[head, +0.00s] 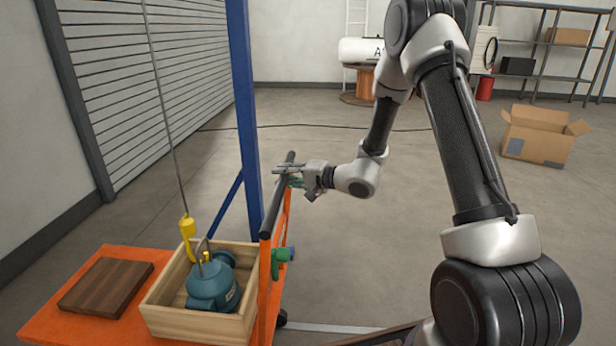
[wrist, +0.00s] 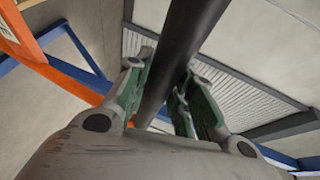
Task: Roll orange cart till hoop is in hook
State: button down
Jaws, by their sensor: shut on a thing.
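The orange cart (head: 60,318) stands at the lower left in the head view, with a black push bar (head: 273,207) along its right end. My gripper (head: 285,175) is shut on that bar near its far end. The wrist view shows the dark bar (wrist: 182,55) between the two green-padded fingers of my gripper (wrist: 162,100). On the cart a wooden crate (head: 190,325) holds a teal pump (head: 210,290) with a thin metal hoop (head: 202,258) on top. A yellow hook (head: 187,228) hangs on a cable just above and left of the hoop. I cannot tell whether they touch.
A dark wooden board (head: 105,287) lies on the cart left of the crate. A blue post (head: 243,110) rises close behind the cart. A green part (head: 281,263) sits on the cart's end frame. An open cardboard box (head: 540,137) stands far right. The middle floor is clear.

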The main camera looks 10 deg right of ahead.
jog(key=shift+w+a, duration=0.3)
jog(key=shift+a, duration=0.55)
jog(key=c, duration=1.2)
grip_release()
jog(key=v, duration=1.2)
